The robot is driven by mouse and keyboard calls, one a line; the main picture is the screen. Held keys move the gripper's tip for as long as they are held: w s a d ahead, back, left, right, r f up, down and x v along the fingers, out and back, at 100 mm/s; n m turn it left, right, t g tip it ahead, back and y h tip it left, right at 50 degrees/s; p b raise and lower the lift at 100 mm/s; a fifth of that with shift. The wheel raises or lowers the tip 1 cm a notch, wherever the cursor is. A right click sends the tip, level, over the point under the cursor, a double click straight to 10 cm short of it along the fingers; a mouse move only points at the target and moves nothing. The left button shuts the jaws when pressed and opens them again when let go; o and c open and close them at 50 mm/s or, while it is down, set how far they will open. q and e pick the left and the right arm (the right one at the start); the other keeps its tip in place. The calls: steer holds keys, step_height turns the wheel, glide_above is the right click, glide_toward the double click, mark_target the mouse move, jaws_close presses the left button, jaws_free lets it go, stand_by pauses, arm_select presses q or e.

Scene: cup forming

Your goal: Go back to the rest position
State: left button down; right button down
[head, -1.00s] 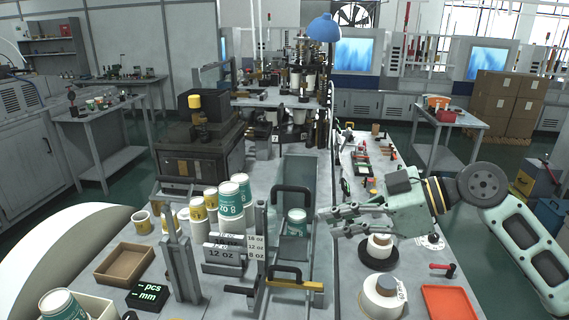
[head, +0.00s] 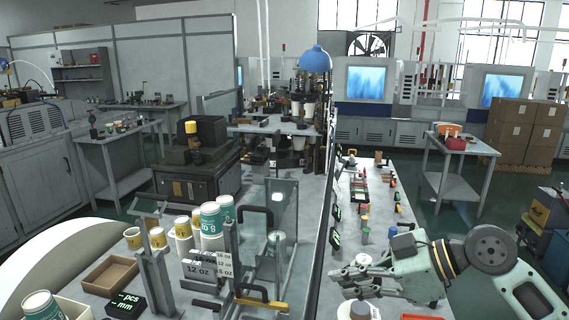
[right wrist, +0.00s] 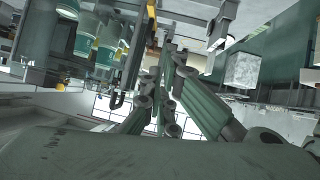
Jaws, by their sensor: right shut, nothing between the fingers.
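My right gripper (head: 352,274) is at the lower right of the head view, at the end of my pale green arm. Its fingers are shut and hold nothing. It is above the right-hand bench strip, near a white roll (head: 352,310) that is partly cut off by the lower edge. In the right wrist view its fingers (right wrist: 165,95) come together in the middle, with green cups (right wrist: 85,45) at the upper left. My left gripper is not in view.
A clear upright panel (head: 283,230) with a black handle stands left of my right gripper. Stacked cups (head: 212,222), a size sign (head: 200,268) and a brown tray (head: 108,274) are further left. Small tools (head: 366,195) lie on the bench strip beyond. An orange tray (head: 425,317) shows at the bottom.

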steer(key=s+a+f+m+h, duration=0.15)
steer(key=s+f, duration=0.35)
steer(key=f, duration=0.5)
steer(key=s+a+f+m+h, duration=0.1)
steer(key=s+f+m+h, duration=0.2)
steer(key=f, duration=0.7)
steer(key=s+d+f+m+h, duration=0.3)
steer(key=s+d+f+m, duration=0.25)
steer(key=s, duration=0.35)
steer(key=s+d+f+m+h, duration=0.35)
steer(key=s+d+f, duration=0.25)
steer(key=s, duration=0.4)
step_height(320, 180, down, 28)
steer(key=s+g, duration=0.2)
steer(key=s, duration=0.1)
steer(key=s+d+f+g+b, duration=0.1)
steer(key=s+d+f, duration=0.1)
steer(key=s+f, duration=1.2)
steer(key=shift+s+d+f, duration=0.2)
steer(key=shift+s+f, duration=0.15)
steer(key=shift+s, duration=0.35)
